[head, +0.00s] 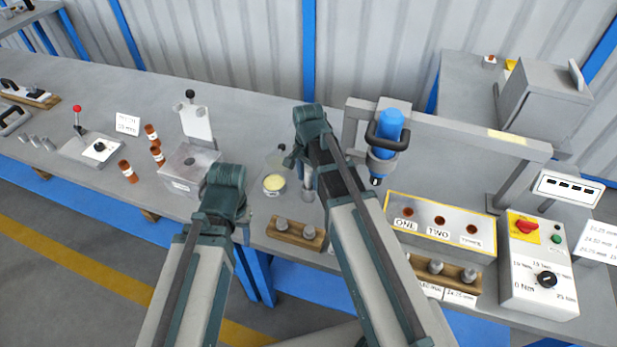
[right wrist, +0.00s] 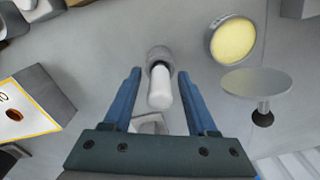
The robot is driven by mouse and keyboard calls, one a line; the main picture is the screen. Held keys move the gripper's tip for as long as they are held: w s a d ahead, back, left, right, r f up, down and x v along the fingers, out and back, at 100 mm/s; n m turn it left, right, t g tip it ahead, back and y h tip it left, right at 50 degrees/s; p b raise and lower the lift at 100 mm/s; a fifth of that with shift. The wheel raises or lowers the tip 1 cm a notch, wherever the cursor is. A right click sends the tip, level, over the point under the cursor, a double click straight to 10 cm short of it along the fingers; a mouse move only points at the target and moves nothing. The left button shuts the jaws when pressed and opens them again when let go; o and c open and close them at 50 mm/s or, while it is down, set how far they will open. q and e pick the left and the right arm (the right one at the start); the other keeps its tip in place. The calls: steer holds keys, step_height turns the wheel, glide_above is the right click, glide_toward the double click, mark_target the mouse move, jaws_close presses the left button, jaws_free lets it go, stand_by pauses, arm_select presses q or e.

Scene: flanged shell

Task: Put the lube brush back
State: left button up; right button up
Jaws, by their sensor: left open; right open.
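The lube brush (right wrist: 161,92) shows in the right wrist view as a white, round-ended handle. Its lower end is at a grey cup-like holder (right wrist: 158,54), and the bristles are hidden. My right gripper (right wrist: 161,95) is open, with its blue fingers on either side of the handle and a gap on both sides. In the head view, the right gripper (head: 294,160) is mostly hidden by its own arm, above a grey cylinder (head: 307,191). My left gripper (head: 225,190) is over the front of the bench; its fingers are hidden behind the wrist.
A tin of yellow grease (head: 274,185) stands beside my right gripper, with a grey knobbed disc (right wrist: 257,82) close by. A grey box (head: 188,172) is left of it. A wooden block with pegs (head: 296,234) lies in front. A blue tool (head: 388,132) hangs to the right.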

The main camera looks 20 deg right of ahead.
step_height(320, 180, up, 12)
steer(key=p, duration=1.2)
steer(key=shift+r, duration=0.1)
arm_select(q)
step_height(320, 180, up, 12)
arm_select(e)
steer(key=s+a+n+h, duration=0.1)
steer(key=s+a+n, duration=0.9)
steer(key=s+n, duration=0.4)
steer(key=shift+s+a+n, duration=0.15)
steer(key=shift+a+n, duration=0.05)
steer(key=shift+n, duration=0.4)
arm_select(q)
steer(key=shift+r, duration=0.1)
